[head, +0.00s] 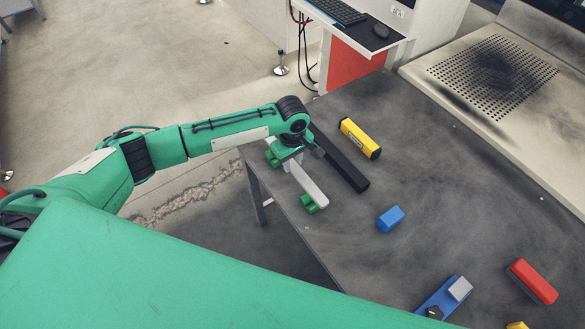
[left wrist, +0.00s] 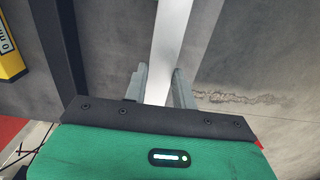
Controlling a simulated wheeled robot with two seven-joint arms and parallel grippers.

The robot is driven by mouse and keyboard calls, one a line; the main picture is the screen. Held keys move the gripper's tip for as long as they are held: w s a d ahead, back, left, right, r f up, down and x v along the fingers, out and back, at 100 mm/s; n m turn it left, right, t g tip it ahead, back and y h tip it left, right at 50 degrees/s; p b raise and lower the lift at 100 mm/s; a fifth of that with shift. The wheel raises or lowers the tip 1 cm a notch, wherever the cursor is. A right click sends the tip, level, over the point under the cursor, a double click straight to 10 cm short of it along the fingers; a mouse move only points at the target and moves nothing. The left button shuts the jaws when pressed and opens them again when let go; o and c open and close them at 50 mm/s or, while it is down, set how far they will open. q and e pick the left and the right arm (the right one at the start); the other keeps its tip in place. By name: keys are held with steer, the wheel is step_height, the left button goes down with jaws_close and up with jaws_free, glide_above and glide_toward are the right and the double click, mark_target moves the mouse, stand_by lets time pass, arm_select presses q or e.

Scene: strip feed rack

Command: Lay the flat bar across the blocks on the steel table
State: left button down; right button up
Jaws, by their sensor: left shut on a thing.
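The flat bar (head: 311,186) is a pale, light grey strip near the left edge of the dark steel table (head: 340,240). My left gripper (head: 291,164) is shut on it; in the left wrist view the bar (left wrist: 170,45) runs between the two fingers (left wrist: 158,82). One green block (head: 311,204) shows at the bar's near end and another green block (head: 272,158) at its far end, partly hidden. The bar spans from one to the other; I cannot tell whether it touches them. My right gripper is not in view.
A black bar (head: 345,165) lies just right of the flat bar, then a yellow level (head: 360,138). A blue block (head: 390,219), a red block (head: 532,281) and a blue piece with a grey block (head: 460,289) lie nearer. The table's middle right is clear.

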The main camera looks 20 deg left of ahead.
mark_target(292, 165)
arm_select(q)
steer(key=shift+f, duration=2.1)
steer(key=c, duration=1.1)
jaws_free()
steer(key=shift+f, duration=0.15)
step_height(292, 165, up, 12)
steer(key=shift+r+b, duration=0.15)
steer(key=shift+b, duration=0.15)
